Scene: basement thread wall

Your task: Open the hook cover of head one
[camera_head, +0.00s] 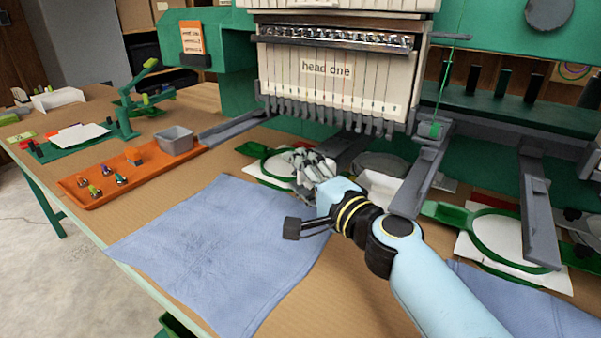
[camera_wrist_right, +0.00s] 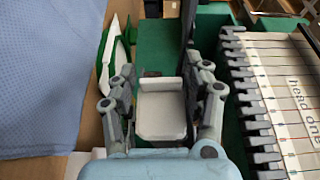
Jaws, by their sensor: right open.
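Head one (camera_head: 325,68) is the white needle head with a label and a row of needles below it. It also shows at the right of the right wrist view (camera_wrist_right: 285,100). My right gripper (camera_head: 308,160) reaches in low under the needles. In the right wrist view my right gripper (camera_wrist_right: 160,78) is open. A pale plate with a raised lip (camera_wrist_right: 162,115), probably the hook cover, shows between its fingers. I cannot tell whether they touch it. In the head view the hand hides this spot. My left gripper is not in view.
A blue cloth (camera_head: 215,250) covers the table front. Green hoops (camera_head: 262,165) (camera_head: 500,238) lie on either side of my arm. Grey machine arms (camera_head: 420,175) (camera_head: 538,210) jut forward at the right. An orange tray (camera_head: 100,198) with a grey bin (camera_head: 175,141) is at the left.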

